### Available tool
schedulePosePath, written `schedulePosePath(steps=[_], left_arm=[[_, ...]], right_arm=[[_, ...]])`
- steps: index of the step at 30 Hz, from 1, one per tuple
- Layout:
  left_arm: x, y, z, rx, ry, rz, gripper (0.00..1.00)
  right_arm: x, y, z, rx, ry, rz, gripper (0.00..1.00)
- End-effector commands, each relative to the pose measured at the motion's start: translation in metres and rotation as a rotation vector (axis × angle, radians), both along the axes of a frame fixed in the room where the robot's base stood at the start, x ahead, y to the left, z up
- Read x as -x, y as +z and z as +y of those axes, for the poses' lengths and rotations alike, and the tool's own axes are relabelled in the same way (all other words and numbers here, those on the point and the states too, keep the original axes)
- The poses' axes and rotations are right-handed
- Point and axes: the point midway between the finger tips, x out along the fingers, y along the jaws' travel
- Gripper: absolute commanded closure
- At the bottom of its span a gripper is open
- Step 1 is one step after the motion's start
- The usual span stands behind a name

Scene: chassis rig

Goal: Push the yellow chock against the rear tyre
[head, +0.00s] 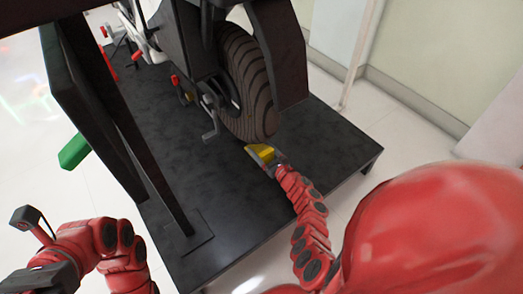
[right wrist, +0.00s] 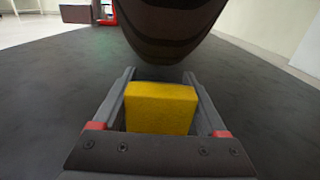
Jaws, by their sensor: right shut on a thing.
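The yellow chock (right wrist: 161,108) sits between the two fingers of my right gripper (right wrist: 160,88), which is shut on it. In the head view the chock (head: 262,153) is on the black platform, just in front of the rear tyre (head: 248,85). The tyre also shows in the right wrist view (right wrist: 170,30), above and beyond the chock. I cannot tell whether the chock touches the tyre. In the head view my right gripper (head: 266,157) partly hides the chock. My left gripper (head: 32,225) is at the lower left, away from the platform and chock; its fingers are unclear.
The black platform (head: 220,220) has an open right edge near my right arm. Dark upright posts (head: 110,110) stand on its left, with a green part (head: 74,151) sticking out. A pedal (head: 210,130) hangs left of the tyre. A wall (head: 420,50) is behind at right.

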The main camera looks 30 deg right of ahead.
Motion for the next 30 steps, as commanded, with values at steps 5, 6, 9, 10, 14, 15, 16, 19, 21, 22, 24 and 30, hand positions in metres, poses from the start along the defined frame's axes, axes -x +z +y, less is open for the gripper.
schedulePosePath(steps=[5, 6, 9, 10, 14, 15, 16, 19, 21, 22, 24, 30], left_arm=[[0.0, -0.004, 0.0, 0.0, 0.0, 0.0, 1.0], [0.0, -0.005, 0.0, 0.0, 0.0, 0.0, 1.0], [0.0, -0.007, 0.0, 0.0, 0.0, 0.0, 1.0], [0.0, -0.007, 0.0, 0.0, 0.0, 0.0, 1.0], [0.0, -0.009, 0.0, 0.0, 0.0, 0.0, 1.0], [0.0, -0.01, 0.0, 0.0, 0.0, 0.0, 1.0], [0.0, -0.011, 0.0, 0.0, 0.0, 0.0, 1.0], [0.0, -0.012, 0.0, 0.0, 0.0, 0.0, 1.0], [0.0, -0.014, 0.0, 0.0, 0.0, 0.0, 1.0], [0.0, -0.015, 0.0, 0.0, 0.0, 0.0, 1.0], [0.0, -0.016, 0.0, 0.0, 0.0, 0.0, 1.0], [0.0, -0.02, 0.0, 0.0, 0.0, 0.0, 1.0]], right_arm=[[-0.006, 0.001, 0.001, 0.001, 0.001, -0.003, 1.0], [-0.007, 0.001, 0.001, 0.001, 0.0, -0.003, 1.0], [-0.01, 0.001, 0.001, 0.001, 0.0, -0.003, 1.0], [-0.011, 0.001, 0.001, 0.002, 0.0, -0.003, 1.0], [-0.015, 0.0, 0.001, 0.002, 0.0, -0.002, 1.0], [-0.016, 0.0, 0.002, 0.002, 0.0, -0.001, 1.0], [-0.017, 0.0, 0.002, 0.002, 0.0, -0.001, 1.0], [-0.02, 0.0, 0.003, 0.001, 0.0, 0.0, 1.0], [-0.022, 0.0, 0.003, 0.001, 0.0, 0.0, 1.0], [-0.022, -0.001, 0.003, 0.001, 0.0, 0.0, 1.0], [-0.025, -0.001, 0.004, 0.0, 0.0, 0.0, 1.0], [-0.03, -0.001, 0.005, -0.001, 0.002, -0.002, 1.0]])
